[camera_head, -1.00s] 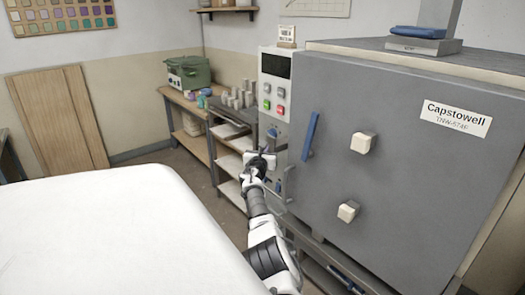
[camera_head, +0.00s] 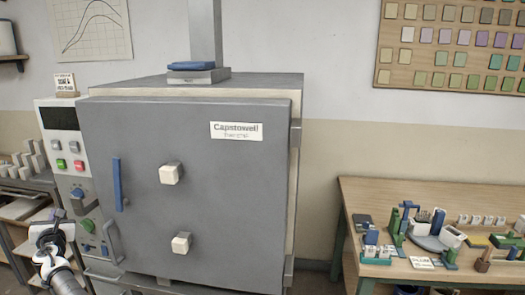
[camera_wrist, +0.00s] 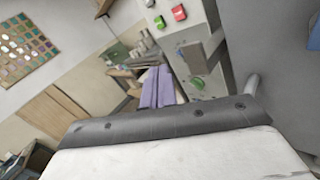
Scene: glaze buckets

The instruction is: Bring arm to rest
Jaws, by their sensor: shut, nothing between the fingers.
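My gripper (camera_head: 54,228) shows at the lower left of the head view, at the end of my white and dark arm. It is in front of the kiln's control panel (camera_head: 72,165) and left of the kiln door. In the wrist view, the two purple-grey fingers (camera_wrist: 158,72) lie side by side, closed together, with nothing seen between them. Most of my arm is outside the head view, below its lower left edge.
A grey kiln (camera_head: 190,230) with a closed door, blue handle and two pale knobs fills the middle. A workbench (camera_head: 390,195) with several small tools and pieces stands at the right. Shelves with pale pieces (camera_head: 30,160) are at the far left.

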